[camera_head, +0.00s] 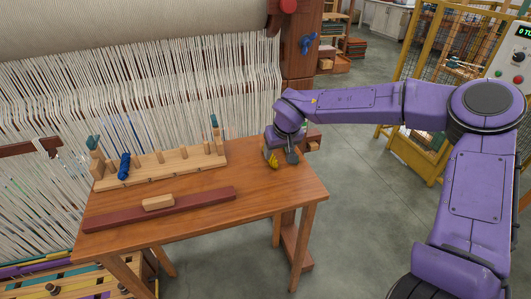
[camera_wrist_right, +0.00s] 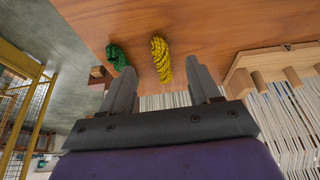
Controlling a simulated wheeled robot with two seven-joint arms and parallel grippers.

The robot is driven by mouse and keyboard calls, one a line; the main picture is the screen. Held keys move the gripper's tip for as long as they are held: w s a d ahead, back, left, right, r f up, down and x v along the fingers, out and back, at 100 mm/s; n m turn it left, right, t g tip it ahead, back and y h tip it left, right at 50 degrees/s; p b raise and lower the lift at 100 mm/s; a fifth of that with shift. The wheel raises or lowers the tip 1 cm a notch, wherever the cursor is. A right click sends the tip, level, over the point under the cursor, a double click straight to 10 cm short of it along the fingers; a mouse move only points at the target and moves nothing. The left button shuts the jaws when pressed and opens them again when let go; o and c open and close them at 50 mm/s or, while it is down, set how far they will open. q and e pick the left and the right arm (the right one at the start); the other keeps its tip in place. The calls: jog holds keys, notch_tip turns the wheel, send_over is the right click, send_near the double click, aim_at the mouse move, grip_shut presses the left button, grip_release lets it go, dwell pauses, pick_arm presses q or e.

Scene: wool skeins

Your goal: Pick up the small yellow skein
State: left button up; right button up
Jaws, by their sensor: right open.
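The small yellow skein (camera_head: 272,160) lies on the right end of the wooden table, at my right gripper (camera_head: 281,157). In the right wrist view the yellow skein (camera_wrist_right: 161,60) lies in the gap between the two spread fingers of my right gripper (camera_wrist_right: 160,68), mostly out beyond the fingertips. The fingers are open and nothing is held. Whether they touch the skein cannot be told. A green skein (camera_wrist_right: 116,57) lies beside it, close to the tip of the left-hand finger; I cannot make it out in the head view. My left gripper is not in view.
A wooden peg rack (camera_head: 170,168) with a blue skein (camera_head: 124,166) stands at the back of the table (camera_head: 260,205). A wooden block (camera_head: 158,202) rests on a dark red bar (camera_head: 210,198) in front. A loom with hanging warp threads (camera_head: 150,90) rises behind.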

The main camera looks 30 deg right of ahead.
aim_at(276, 162)
jog(key=shift+w+d+f, duration=0.1)
jog(key=shift+d+f, duration=0.1)
jog(key=shift+f, duration=0.35)
jog(key=shift+w+d+f, duration=0.1)
jog(key=shift+d+f, duration=0.05)
jog(key=shift+f, duration=0.35)
jog(key=x, duration=0.5)
jog(key=shift+w+a+f, duration=0.15)
jog(key=shift+w, duration=0.05)
jog(key=c, duration=1.1)
